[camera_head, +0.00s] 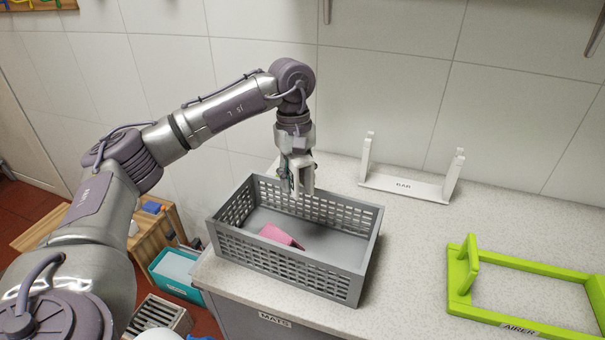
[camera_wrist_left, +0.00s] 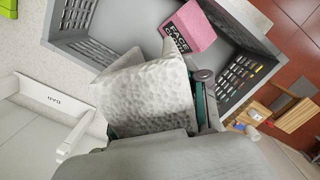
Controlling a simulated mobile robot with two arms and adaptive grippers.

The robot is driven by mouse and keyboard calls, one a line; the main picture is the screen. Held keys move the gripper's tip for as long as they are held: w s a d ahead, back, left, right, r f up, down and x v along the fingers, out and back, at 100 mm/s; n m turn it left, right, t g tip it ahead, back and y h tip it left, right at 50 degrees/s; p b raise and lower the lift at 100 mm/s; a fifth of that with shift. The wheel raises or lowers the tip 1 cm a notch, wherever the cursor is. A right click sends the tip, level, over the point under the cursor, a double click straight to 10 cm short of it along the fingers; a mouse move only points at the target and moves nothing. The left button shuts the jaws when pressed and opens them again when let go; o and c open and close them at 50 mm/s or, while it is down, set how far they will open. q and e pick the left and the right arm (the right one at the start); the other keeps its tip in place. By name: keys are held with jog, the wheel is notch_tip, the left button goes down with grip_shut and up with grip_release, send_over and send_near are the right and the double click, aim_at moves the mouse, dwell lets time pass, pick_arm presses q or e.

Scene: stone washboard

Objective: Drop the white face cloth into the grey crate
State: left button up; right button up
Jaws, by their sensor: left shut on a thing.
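My left gripper (camera_head: 296,190) points down above the grey crate (camera_head: 292,272), over its back part. It is shut on the white face cloth (camera_wrist_left: 145,98), a pale, bumpy-textured piece that fills the middle of the left wrist view. In the head view the cloth is small and hard to tell from the fingers. The crate has slatted walls and stands on the counter; its rim also shows in the left wrist view (camera_wrist_left: 88,48). A pink folded cloth (camera_head: 281,236) lies inside the crate; lettering shows on it in the left wrist view (camera_wrist_left: 190,28). My right gripper is not in view.
A white rack labelled BAR (camera_head: 403,187) stands behind and right of the crate. A green airer frame (camera_head: 520,268) lies at the right. A teal bin (camera_head: 178,276) and a wooden unit (camera_head: 150,225) are left of the counter. Bare counter lies between crate and airer.

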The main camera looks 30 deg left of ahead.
pick_arm(q)
jog(key=f+b, duration=0.1)
jog(key=f, duration=0.2)
jog(key=shift+s+a+f+b, duration=0.1)
jog(key=shift+s+f+b, duration=0.1)
jog(key=shift+b, duration=0.2)
notch_tip(320, 180, down, 2)
jog(key=shift+w+f+b, duration=0.1)
jog(key=shift+w+b, duration=0.05)
jog(key=shift+b, duration=0.5)
jog(key=o, duration=1.2)
jog(key=shift+r, duration=0.25)
jog(key=r, duration=0.7)
jog(key=a+r, duration=0.1)
jog(key=r, duration=0.3)
jog(key=shift+w+r, duration=0.3)
jog(key=shift+w, duration=0.05)
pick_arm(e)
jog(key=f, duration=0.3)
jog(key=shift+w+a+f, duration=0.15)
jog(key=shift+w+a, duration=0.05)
pick_arm(q)
jog(key=shift+f, duration=0.1)
